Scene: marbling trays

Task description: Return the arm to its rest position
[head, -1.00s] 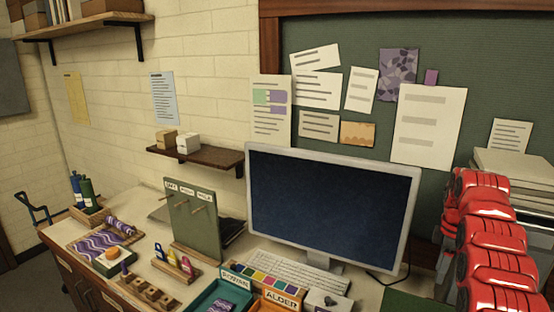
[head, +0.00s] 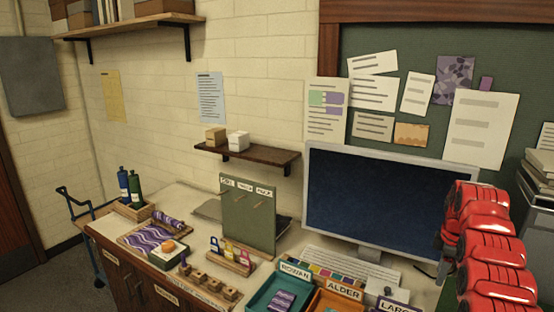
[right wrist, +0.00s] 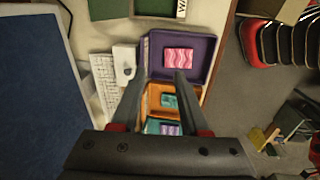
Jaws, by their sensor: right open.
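My right arm (head: 490,240) is folded up at the right edge of the head view, in front of the board and the monitor's right side. My right gripper (right wrist: 162,76) shows in the right wrist view with its two fingers apart and nothing between them. It hangs above the trays, apart from them as far as I can tell. Below it are a purple tray (right wrist: 207,45) with a pink marbled piece, an orange tray (right wrist: 149,107) with a teal piece, and a teal tray (right wrist: 151,127) with a purple piece. My left gripper is not in view.
The monitor (head: 385,205) stands beside the arm, with a keyboard in front. A green peg board (head: 247,212), padlocks and a bottle caddy (head: 135,210) stand further left on the desk. Open floor (right wrist: 235,110) lies right of the desk in the right wrist view.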

